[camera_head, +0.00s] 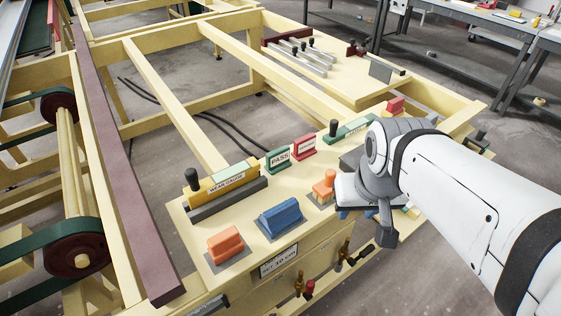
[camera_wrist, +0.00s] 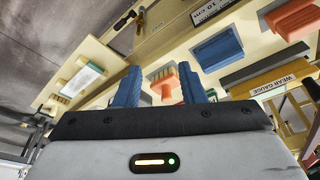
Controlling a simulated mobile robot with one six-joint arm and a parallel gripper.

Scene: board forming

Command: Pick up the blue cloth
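The blue cloth (camera_head: 281,216) is a folded block on a dark pad on the wooden bench top, near its front edge. It also shows in the wrist view (camera_wrist: 219,50), beyond my right-hand finger. My gripper (camera_head: 357,214) is to the right of the cloth, apart from it, partly hidden by its own wrist in the head view. In the wrist view its two blue fingers (camera_wrist: 160,70) are spread apart. An orange-handled brush shows in the gap between them, and I see nothing gripped.
An orange block (camera_head: 225,244) lies left of the cloth. The orange brush (camera_head: 324,186) stands between cloth and gripper. Behind the cloth are a yellow wear gauge (camera_head: 222,182), a green PASS block (camera_head: 278,160) and a red block (camera_head: 304,147). Valves (camera_head: 309,289) project from the bench front.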

